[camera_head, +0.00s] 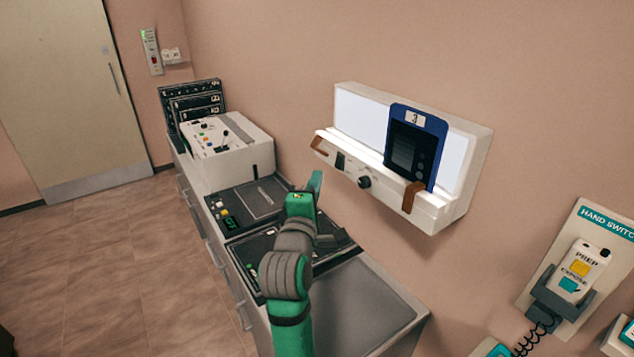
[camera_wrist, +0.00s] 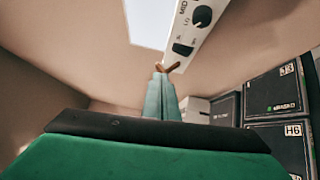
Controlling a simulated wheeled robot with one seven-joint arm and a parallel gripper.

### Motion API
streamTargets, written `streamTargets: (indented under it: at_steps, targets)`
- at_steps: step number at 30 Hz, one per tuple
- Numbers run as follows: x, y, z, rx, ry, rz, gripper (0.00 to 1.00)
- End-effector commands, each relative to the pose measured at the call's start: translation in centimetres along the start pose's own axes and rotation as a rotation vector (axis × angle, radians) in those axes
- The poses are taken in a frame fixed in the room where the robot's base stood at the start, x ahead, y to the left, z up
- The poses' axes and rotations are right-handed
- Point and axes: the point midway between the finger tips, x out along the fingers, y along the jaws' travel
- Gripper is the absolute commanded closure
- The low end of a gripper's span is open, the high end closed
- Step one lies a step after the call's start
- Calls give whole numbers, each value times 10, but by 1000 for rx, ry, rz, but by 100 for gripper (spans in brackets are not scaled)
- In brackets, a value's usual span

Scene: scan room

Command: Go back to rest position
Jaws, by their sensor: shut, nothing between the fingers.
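My gripper (camera_head: 316,183) is shut and empty at the end of my green and grey arm. In the head view it is over the counter, to the left of and a little below the wall-mounted light box (camera_head: 452,205). A blue numbered cassette or device (camera_head: 412,145) stands on the light box, apart from my gripper. My arm hides part of the counter consoles.
A hand switch (camera_head: 575,272) with a coiled cord hangs on the right wall. The floor (camera_head: 100,265) at left is clear before a door (camera_head: 65,90).

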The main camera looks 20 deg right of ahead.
Motion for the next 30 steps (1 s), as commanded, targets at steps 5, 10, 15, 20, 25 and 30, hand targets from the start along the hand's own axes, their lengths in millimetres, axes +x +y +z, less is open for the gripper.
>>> streamTargets:
  at_steps: [5, 10, 15, 20, 25, 30]
  targets:
    - [1, 0, 4, -1, -6, 0, 100]
    - [-3, -17, 3, 18, 3, -9, 100]
    - [-25, -70, -12, 106, 52, -35, 100]
    - [-59, -128, -28, 222, 109, -68, 100]
    - [-102, -181, -41, 349, 163, -110, 100]
    - [-150, -229, -46, 481, 203, -159, 100]
